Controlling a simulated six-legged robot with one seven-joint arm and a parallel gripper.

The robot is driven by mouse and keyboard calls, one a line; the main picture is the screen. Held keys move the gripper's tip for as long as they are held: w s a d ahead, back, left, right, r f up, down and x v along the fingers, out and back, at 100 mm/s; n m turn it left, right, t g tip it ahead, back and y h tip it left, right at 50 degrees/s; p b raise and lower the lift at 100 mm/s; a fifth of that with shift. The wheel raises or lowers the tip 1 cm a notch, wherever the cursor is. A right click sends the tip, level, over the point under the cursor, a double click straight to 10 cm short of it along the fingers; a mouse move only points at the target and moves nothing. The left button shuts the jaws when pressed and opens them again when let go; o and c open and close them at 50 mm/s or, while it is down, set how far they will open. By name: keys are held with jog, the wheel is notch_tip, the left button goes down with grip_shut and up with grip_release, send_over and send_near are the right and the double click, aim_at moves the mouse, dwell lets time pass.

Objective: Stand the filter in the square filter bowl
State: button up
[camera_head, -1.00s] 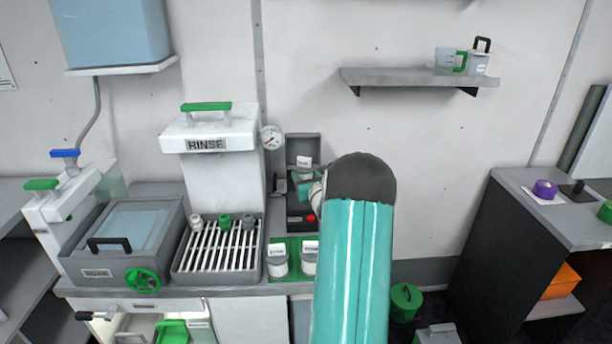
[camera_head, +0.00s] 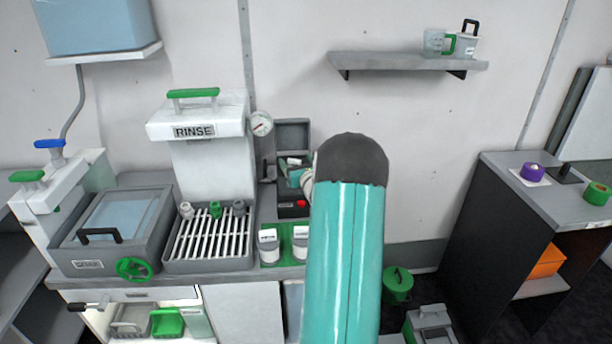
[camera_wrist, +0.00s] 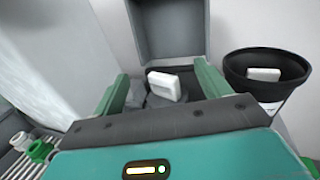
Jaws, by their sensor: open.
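My gripper (camera_wrist: 162,85) is open, its two green fingers apart at the open dark case with a raised grey lid (camera_wrist: 165,30). A small white block (camera_wrist: 167,86), possibly the filter, sits between the fingers with a gap on each side, tilted above grey shapes. A round black-rimmed bowl (camera_wrist: 268,88) stands to the right with another white block (camera_wrist: 263,75) in it. I cannot tell for certain which part is the square filter bowl. In the head view my arm partly hides the gripper (camera_head: 294,177) and the case (camera_head: 293,135).
The white RINSE unit (camera_head: 195,130) and its slatted tray (camera_head: 210,238) stand left of the case. Two labelled pots (camera_head: 268,246) stand on a green mat in front. A grey box with a green handwheel (camera_head: 134,269) is further left. A wall shelf (camera_head: 400,63) is upper right.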

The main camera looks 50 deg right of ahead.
jog(key=v, duration=1)
jog(key=shift+s+a, duration=0.15)
jog(key=shift+s, duration=0.15)
jog(key=w+a+r+n+t+y, duration=0.1)
jog(key=w+a+r+n+y, duration=0.2)
jog(key=a, duration=0.4)
jog(key=w+a+r+n+y, duration=0.2)
jog(key=w+a+n+y, duration=0.15)
jog(key=a, duration=0.25)
jog(key=w+a+r+n+t+y, duration=0.1)
jog(key=w+a+r+n+y, duration=0.15)
jog(key=a+n+y, duration=0.35)
jog(key=a+r+n+g+y, duration=0.1)
jog(key=a+n+g+y, duration=0.2)
jog(key=a+n, duration=0.8)
jog(key=s+a+n+g, duration=0.4)
jog(key=s+a, duration=0.1)
jog(key=a, duration=0.5)
jog(key=s+a+n+g, duration=0.4)
jog(key=s+a, duration=0.1)
jog(key=a, duration=0.6)
jog(key=s+n+h, duration=0.5)
jog(key=s+n, duration=0.5)
jog(key=n, duration=0.1)
jog(key=shift+s+r+h, duration=0.35)
jog(key=shift+r, duration=0.05)
